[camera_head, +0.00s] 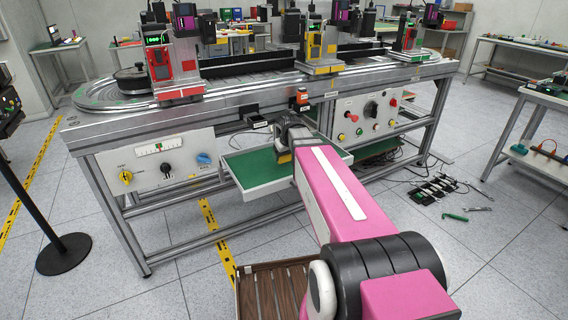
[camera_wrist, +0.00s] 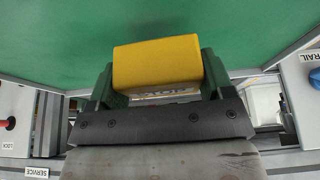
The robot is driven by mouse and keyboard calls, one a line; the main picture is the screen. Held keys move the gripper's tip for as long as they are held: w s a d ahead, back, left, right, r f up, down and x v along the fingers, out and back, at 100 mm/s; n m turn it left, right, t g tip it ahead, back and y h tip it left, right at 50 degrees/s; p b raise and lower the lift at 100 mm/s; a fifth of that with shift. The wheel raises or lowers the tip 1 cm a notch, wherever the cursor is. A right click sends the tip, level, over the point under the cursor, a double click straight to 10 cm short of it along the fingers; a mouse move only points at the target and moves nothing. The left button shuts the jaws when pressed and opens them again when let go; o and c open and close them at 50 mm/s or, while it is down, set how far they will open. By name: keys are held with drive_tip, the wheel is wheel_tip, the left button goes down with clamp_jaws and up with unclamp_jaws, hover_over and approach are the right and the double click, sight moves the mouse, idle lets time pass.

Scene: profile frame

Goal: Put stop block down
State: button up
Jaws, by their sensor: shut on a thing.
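My gripper (camera_wrist: 158,85) is shut on the yellow stop block (camera_wrist: 158,62), seen in the wrist view. Green finger pads press on the block's left and right sides, and part of its lettering shows below the yellow face. A green-floored tray (camera_wrist: 50,40) fills the upper part of that view behind the block. In the head view the same tray (camera_head: 246,168) juts from the front of the bench, and my gripper (camera_head: 284,155) is over its right part. The block is mostly hidden there by my arm. I cannot tell whether the block touches the tray floor.
The bench (camera_head: 235,88) carries a conveyor with several stations behind the tray. A left control panel (camera_head: 160,165) and a right control panel (camera_head: 367,112) flank it. An orange-red part (camera_head: 302,97) sits at the bench's front edge. The tray's left part is clear.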

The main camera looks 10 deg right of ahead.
sight(284, 168)
drive_tip(key=shift+f, duration=2.05)
drive_tip(key=o, duration=1)
drive_tip(key=shift+f, duration=0.1)
drive_tip(key=shift+o, duration=0.2)
drive_tip(key=v, duration=1.2)
drive_tip(key=s+a+f+m+g+h, duration=0.1)
drive_tip(key=s+f+m+g, duration=0.2)
drive_tip(key=s+f, duration=1.3)
drive_tip(key=shift+s+a+f+m+g, duration=0.2)
drive_tip(key=shift+s+f+m+g, duration=0.15)
drive_tip(key=shift+g, duration=0.25)
